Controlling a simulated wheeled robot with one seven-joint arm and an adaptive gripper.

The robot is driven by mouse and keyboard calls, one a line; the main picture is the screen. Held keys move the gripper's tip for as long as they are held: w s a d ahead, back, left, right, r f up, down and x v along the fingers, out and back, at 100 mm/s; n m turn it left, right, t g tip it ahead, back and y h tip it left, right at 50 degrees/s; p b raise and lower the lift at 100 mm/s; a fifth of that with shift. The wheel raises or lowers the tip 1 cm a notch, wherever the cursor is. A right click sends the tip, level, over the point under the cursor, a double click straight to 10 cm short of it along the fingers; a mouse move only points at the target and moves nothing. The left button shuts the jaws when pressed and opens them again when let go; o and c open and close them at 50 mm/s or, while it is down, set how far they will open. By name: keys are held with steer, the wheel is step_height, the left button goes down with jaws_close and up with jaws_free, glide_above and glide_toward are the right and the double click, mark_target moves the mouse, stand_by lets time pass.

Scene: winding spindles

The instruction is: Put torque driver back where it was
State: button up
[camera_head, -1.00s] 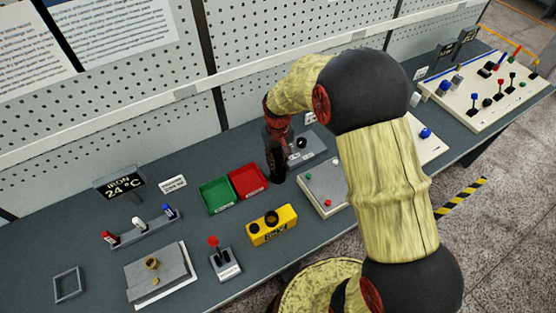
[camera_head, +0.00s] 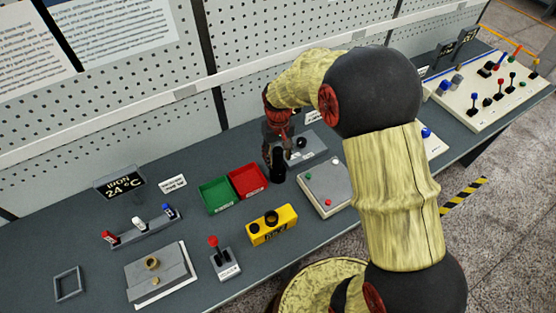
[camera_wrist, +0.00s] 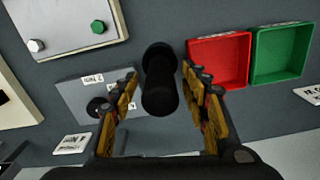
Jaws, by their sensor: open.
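A black cylinder, which looks like the torque driver (camera_head: 278,166), stands upright on the bench just right of the red tray. It also shows in the wrist view (camera_wrist: 160,92), seen from above between the two fingers. My gripper (camera_head: 279,142) is at the top of the driver and open, with gaps on both sides of it in the wrist view (camera_wrist: 162,82). A grey plate (camera_head: 316,147) with a black knob lies just behind and right of the driver. The driver's lower end is hard to make out, so I cannot tell whether it sits in a holder.
The red tray (camera_head: 263,185) and green tray (camera_head: 230,203) lie close on the left. A yellow box (camera_head: 284,231) with black buttons is in front. A light panel (camera_head: 330,205) with buttons lies to the right. The perforated wall (camera_head: 270,60) rises behind.

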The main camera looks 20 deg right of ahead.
mark_target(279, 152)
steer(key=r, duration=0.2)
steer(key=s+r, duration=0.1)
steer(key=r, duration=0.1)
steer(key=shift+r, duration=0.3)
steer(key=s+r+t, duration=0.2)
steer(key=s+r, duration=0.5)
steer(key=r, duration=0.3)
steer(key=s+r+t, duration=0.2)
steer(key=s+r, duration=0.5)
steer(key=r, duration=0.3)
steer(key=s+r+t, duration=0.1)
steer(key=s+r, duration=0.1)
steer(key=s, duration=0.7)
steer(key=shift+s+r+t, duration=0.2)
steer(key=shift+s+t, duration=0.05)
steer(key=shift+t, duration=0.05)
step_height(279, 152, down, 5)
steer(key=b, duration=0.5)
steer(key=shift+f, duration=0.2)
